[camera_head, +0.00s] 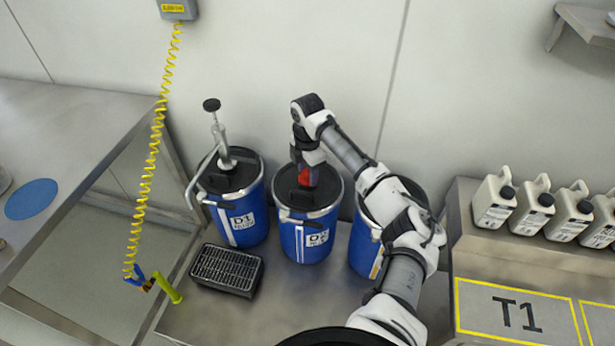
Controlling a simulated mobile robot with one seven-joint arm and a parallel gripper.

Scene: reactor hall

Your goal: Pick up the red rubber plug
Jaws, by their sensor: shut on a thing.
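The red rubber plug (306,177) shows as a small red patch at the black lid of the middle blue drum (308,237). My gripper (305,165) reaches down over that lid from above and is shut on the plug. The gripper and wrist hide most of the plug. I cannot tell whether the plug still sits in the lid or is raised off it.
A blue drum labelled D1 (240,225) with a hand pump (221,135) stands left, and another drum (364,250) stands right, partly behind my arm. A black grated tray (227,270) lies in front. White jugs (493,200) stand on the right bench. A yellow coiled cord (153,155) hangs left.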

